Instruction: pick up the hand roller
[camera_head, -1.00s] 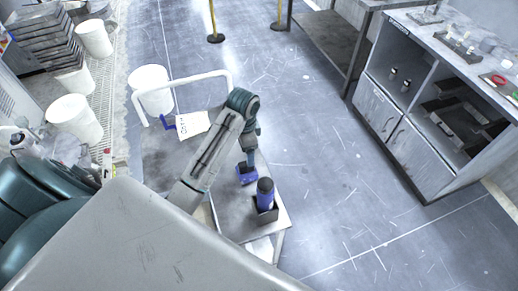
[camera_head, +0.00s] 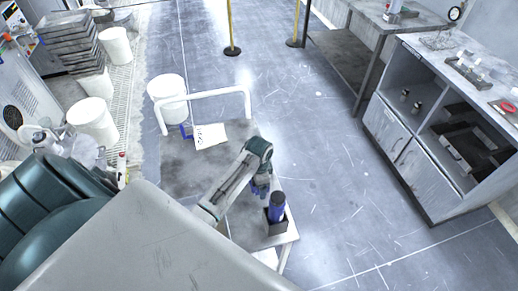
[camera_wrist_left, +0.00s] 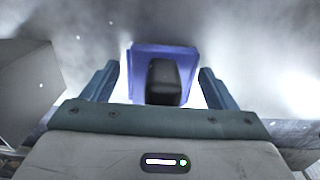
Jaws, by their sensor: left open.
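In the left wrist view a blue piece with a black block on it (camera_wrist_left: 164,82) lies between my two fingers, apart from both; it looks like the hand roller, though its shape is only partly clear. In the head view only a bit of blue (camera_head: 255,190) shows beside my left gripper (camera_head: 262,188), mostly hidden by my arm. My left gripper, also in the left wrist view (camera_wrist_left: 160,85), is open and close above the blue piece. My right gripper is not in view.
A cart top (camera_head: 190,170) with a white rail (camera_head: 205,95) and a paper sheet (camera_head: 209,136) lies behind. A grey cabinet (camera_head: 400,165) stands right; open floor lies between.

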